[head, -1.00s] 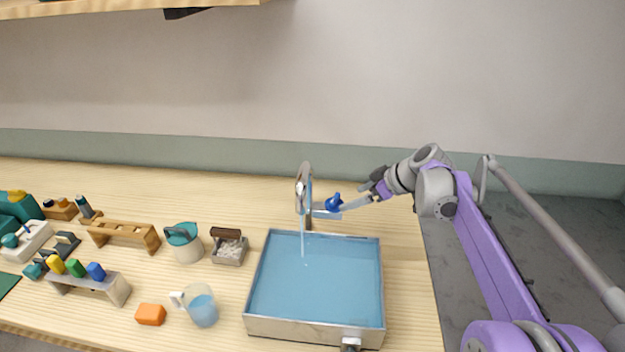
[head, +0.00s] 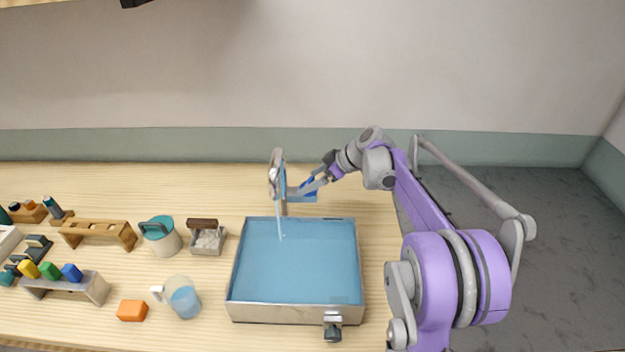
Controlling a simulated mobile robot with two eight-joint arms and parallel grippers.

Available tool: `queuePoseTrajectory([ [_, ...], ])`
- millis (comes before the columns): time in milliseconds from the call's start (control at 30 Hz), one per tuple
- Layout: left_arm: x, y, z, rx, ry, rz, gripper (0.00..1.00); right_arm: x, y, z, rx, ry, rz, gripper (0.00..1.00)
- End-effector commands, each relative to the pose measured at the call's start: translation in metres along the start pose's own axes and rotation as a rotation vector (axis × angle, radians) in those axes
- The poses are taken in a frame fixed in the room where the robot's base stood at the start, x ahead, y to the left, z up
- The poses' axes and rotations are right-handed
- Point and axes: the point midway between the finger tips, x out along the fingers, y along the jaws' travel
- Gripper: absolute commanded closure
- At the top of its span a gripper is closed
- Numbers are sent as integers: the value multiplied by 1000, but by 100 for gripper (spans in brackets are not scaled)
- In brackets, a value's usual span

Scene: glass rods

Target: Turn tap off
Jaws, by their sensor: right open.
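The tap (head: 277,175) stands at the back edge of the sink, a grey curved spout with a stream of water (head: 280,222) running from it into the sink. The sink (head: 240,312) is a metal basin filled with blue water. A blue tap handle (head: 309,184) sticks out to the right of the tap. My right gripper (head: 308,188) is at the handle, reaching in from the right, with its fingers open beside it. Whether the fingers touch the handle is too small to tell. My left gripper is not in view.
Left of the sink stand a jug (head: 181,298) with blue liquid, an orange block (head: 132,310), a box of white pieces (head: 208,240) and a teal-lidded pot (head: 161,236). Wooden racks (head: 97,233) stand further left. The counter right of the sink is clear.

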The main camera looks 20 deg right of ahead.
Motion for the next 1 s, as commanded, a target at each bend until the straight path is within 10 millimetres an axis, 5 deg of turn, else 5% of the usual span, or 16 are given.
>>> queuePoseTrajectory([
  [267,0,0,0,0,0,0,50,2,0,0,0,0,0,4],
  [767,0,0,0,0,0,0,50,2,0,0,0,0,0,90],
  [1000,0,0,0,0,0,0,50,2,-1,0,14,0,15,90],
])
